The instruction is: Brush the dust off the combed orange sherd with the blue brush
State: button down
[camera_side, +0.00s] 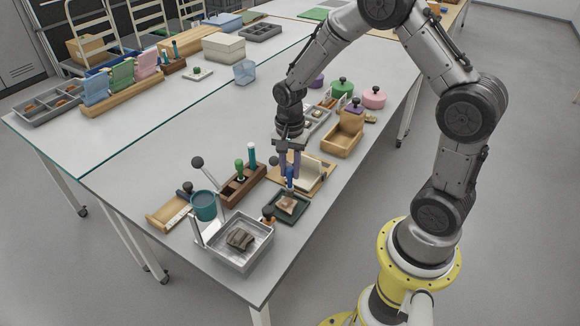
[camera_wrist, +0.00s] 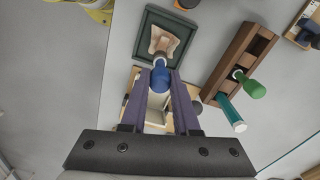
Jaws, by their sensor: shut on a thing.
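My gripper (camera_side: 289,170) is shut on the blue brush (camera_side: 289,180), which it holds upright over the dark green tray. In the wrist view the brush's blue handle (camera_wrist: 160,78) sits between my two purple fingers (camera_wrist: 163,84). The orange-brown sherd (camera_side: 287,203) lies in the dark green tray (camera_side: 275,210). In the wrist view the sherd (camera_wrist: 165,40) shows pale, and the brush's lower end overlaps its near edge. I cannot tell whether the bristles touch it. Combing and dust are too small to make out.
A brown wooden rack (camera_side: 240,187) with a green brush (camera_side: 240,170) and a teal one (camera_side: 252,155) stands left of the tray. A metal basin (camera_side: 232,262) with a grey-brown sherd (camera_side: 240,238) is in front. A wooden board (camera_side: 318,178) with a cream pad lies behind.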

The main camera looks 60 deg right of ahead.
jog(key=shift+f, duration=0.45)
jog(key=a, duration=0.3)
jog(key=shift+a, duration=0.3)
dwell(4.0)
jog(key=shift+r, duration=0.1)
